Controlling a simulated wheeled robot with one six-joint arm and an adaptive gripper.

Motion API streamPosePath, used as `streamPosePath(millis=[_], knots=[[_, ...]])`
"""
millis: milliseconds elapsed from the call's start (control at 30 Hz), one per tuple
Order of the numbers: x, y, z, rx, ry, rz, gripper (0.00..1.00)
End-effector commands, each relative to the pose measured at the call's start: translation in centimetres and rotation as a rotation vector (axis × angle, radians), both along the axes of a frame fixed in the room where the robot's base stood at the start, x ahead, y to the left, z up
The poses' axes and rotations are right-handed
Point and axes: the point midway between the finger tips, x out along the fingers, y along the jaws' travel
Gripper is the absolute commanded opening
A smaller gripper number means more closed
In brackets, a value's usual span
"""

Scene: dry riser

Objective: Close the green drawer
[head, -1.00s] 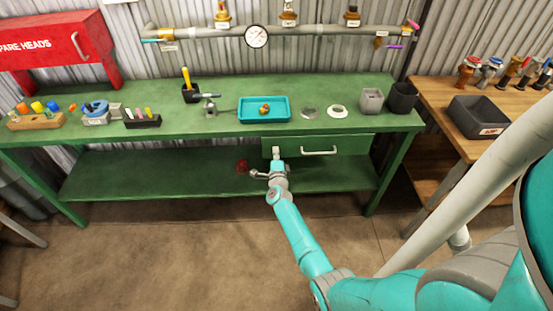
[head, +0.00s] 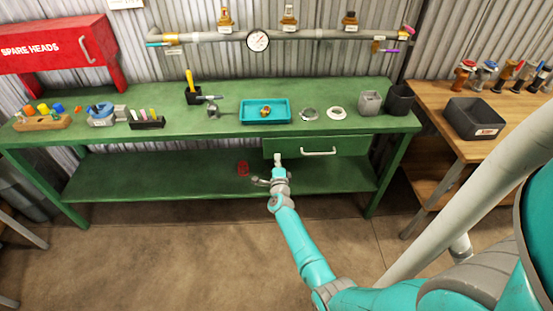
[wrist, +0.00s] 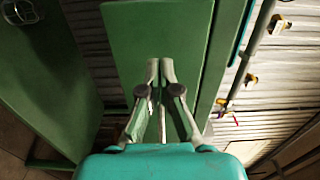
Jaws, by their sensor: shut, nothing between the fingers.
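The green drawer (head: 347,145) sits under the right part of the green bench, with a pale bar handle (head: 319,152) on its front. Its front looks close to flush with the bench edge; I cannot tell if a small gap is left. My gripper (head: 277,157) is shut and empty at the left end of the drawer front, left of the handle. In the wrist view, the shut fingertips (wrist: 160,62) point at the plain green drawer front (wrist: 150,30). I cannot tell whether they touch it.
The bench top (head: 225,133) holds a teal tray (head: 265,121), grey cups and small tools. A red item (head: 243,168) lies on the lower shelf left of my gripper. A wooden table (head: 440,125) stands at right. The floor in front is clear.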

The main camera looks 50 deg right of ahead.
Motion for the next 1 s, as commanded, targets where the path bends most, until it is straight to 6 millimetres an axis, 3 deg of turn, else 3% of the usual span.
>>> streamPosePath(millis=[600,1000], knots=[[-5.3,6.5,-0.2,0.002,0.001,0.001,0.00],[-6.4,7.8,-0.1,0.000,0.001,0.000,0.00]])
